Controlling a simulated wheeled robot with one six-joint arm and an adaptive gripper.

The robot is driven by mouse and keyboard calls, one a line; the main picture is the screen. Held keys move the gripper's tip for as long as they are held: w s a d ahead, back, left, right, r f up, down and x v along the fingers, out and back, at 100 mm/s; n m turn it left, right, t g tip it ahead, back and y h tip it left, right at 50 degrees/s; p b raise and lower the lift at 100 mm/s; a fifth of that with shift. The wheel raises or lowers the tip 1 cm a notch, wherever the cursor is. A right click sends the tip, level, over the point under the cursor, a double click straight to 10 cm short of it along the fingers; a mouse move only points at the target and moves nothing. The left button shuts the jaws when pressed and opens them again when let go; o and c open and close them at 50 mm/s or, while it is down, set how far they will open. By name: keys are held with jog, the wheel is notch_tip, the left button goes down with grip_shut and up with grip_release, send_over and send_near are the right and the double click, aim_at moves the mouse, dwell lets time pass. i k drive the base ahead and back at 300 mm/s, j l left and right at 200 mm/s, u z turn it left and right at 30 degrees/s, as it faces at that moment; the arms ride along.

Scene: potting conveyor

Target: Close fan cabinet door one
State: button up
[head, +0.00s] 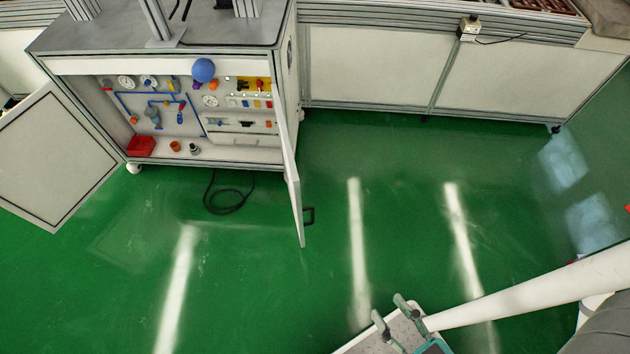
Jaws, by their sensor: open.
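A white cabinet (160,157) with a grey top stands at the upper left, its front open. Its left door (62,158) is a pale panel with a dark edge, swung wide out to the left. Its right door (291,165) stands open toward me, seen nearly edge-on, with a dark handle (309,216) on its right side. I cannot tell which door is door one. My gripper (387,306) is open and empty at the bottom centre, to the right of and nearer than the right door, apart from both doors.
Inside the cabinet are blue pipes, gauges, a red box (140,146) and small fittings. A blue ball (203,70) shows at its upper front. A black cable (227,201) lies on the green floor. A long panelled conveyor (370,65) lines the back. The middle floor is clear.

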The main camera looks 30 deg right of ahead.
aim_at(296, 174)
jog(key=k+l+u, duration=0.1)
jog(key=k+l, duration=0.2)
jog(key=l, duration=0.2)
jog(key=k+l+u, duration=0.1)
jog(key=k+l, duration=0.15)
jog(key=l, duration=0.25)
jog(key=k+l+u, duration=0.15)
jog(key=k+l, duration=0.2)
jog(key=l, duration=0.15)
jog(key=i+l+z, duration=0.1)
jog(key=i, duration=0.4)
jog(key=i+l+z, duration=0.15)
jog(key=i, duration=0.35)
